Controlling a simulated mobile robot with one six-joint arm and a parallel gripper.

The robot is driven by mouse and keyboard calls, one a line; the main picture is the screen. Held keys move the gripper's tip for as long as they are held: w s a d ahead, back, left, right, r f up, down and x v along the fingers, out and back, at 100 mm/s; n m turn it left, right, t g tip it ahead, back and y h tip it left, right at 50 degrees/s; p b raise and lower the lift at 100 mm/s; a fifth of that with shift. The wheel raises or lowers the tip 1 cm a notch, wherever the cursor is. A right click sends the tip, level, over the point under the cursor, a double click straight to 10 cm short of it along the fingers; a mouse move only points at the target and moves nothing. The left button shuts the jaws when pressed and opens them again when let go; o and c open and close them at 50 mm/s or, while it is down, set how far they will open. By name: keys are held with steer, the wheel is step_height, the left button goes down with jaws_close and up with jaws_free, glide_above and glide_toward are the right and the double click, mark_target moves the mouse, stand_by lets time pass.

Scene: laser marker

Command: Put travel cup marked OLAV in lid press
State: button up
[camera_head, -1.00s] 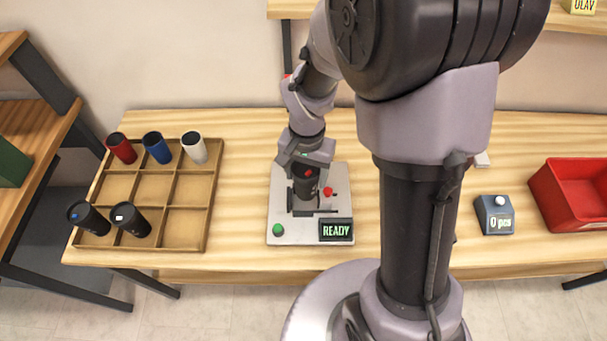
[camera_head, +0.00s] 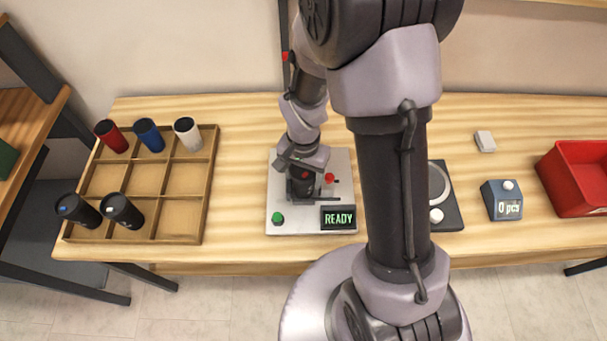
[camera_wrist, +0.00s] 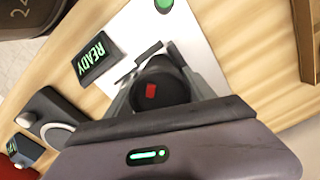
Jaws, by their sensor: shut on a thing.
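A black travel cup (camera_head: 302,184) with a red patch on its top is between the fingers of my gripper (camera_head: 303,172). It also shows in the wrist view (camera_wrist: 150,92), with my gripper (camera_wrist: 163,95) shut around it. No name can be read on this cup. It is over the middle of a pale machine plate (camera_head: 341,164) with a green button, a red knob and a READY display (camera_head: 338,218), which I take for the press. I cannot tell whether the cup's base touches the plate.
A wooden divided tray (camera_head: 207,180) at left holds red, blue, white and black cups. Right of the machine are a dark device with a round plate (camera_head: 446,212), a blue-grey counter reading 0 pcs (camera_head: 502,200), a small white block (camera_head: 485,141) and a red bin (camera_head: 570,190).

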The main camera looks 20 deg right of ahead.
steer(key=o, duration=0.8)
step_height(320, 180, up, 18)
steer(key=t+p, duration=0.1)
steer(key=p, duration=0.4)
steer(key=s+a+r+n+t+y, duration=0.1)
steer(key=s+a+r+n+t, duration=0.1)
steer(key=s+r, duration=0.4)
steer(key=s+a+r+n+t+y, duration=0.1)
steer(key=s+a+r+t, duration=0.1)
steer(key=s+r, duration=0.4)
steer(key=shift+s+r+n+t, duration=0.35)
steer(key=shift+r+n+t, duration=0.05)
steer(key=shift+r, duration=0.4)
steer(key=shift+f, duration=0.1)
